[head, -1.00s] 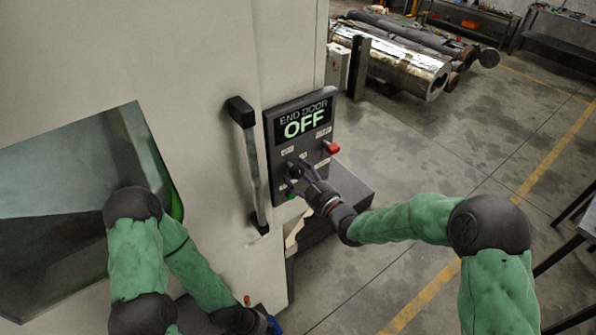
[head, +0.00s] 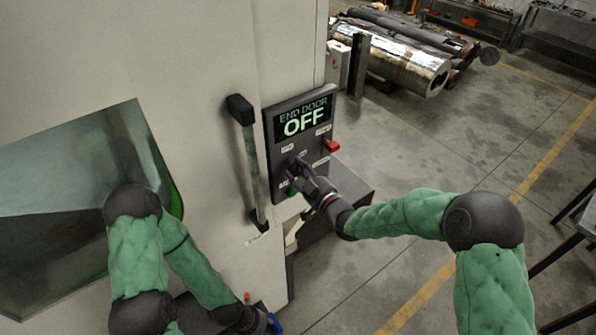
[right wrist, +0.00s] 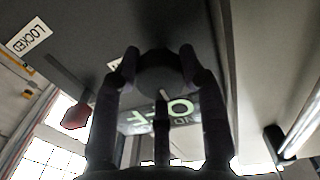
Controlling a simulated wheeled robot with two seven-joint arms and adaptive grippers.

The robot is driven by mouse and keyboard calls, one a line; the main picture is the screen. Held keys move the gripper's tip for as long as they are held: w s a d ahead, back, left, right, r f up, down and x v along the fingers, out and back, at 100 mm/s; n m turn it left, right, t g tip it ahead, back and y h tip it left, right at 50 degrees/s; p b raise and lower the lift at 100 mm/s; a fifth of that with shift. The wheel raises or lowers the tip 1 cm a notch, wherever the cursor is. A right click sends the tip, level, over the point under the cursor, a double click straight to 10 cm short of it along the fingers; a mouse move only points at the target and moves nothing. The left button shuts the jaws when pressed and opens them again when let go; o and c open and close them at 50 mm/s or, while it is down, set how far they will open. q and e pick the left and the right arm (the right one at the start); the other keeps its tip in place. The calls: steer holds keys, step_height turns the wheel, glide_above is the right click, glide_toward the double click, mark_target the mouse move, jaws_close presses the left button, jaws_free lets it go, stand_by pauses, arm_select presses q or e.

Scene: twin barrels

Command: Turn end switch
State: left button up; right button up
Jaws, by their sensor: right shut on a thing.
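The control panel (head: 277,160) is dark and fixed to the machine's side. Its display (head: 304,120) reads END DOOR OFF in green letters. The end switch is a dark round knob (right wrist: 160,70) with a pale pointer line, seen in the right wrist view. My right gripper (head: 293,173) is at the lower part of the panel. In the right wrist view its fingers (right wrist: 158,75) are closed around the knob's sides. In the head view the gripper hides most of the knob.
A red button (head: 332,146) sits at the panel's right edge, and a green one (head: 292,192) below the gripper. A long vertical door handle (head: 247,165) stands left of the panel. Metal cylinders (head: 405,62) lie behind.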

steer(key=m+b, duration=0.3)
steer(key=m, duration=0.1)
steer(key=m+b, duration=0.2)
steer(key=m, duration=0.2)
steer(key=shift+r+b, duration=0.15)
steer(key=shift+b, duration=0.15)
steer(key=m, duration=0.4)
steer(key=shift+w+d+r+m+b, duration=0.1)
steer(key=shift+m+b, duration=0.25)
steer(key=shift+m, duration=0.05)
steer(key=shift+m+g, duration=0.3)
steer(key=shift+m, duration=1.9)
steer(key=o, duration=1.2)
steer(key=shift+c, duration=0.2)
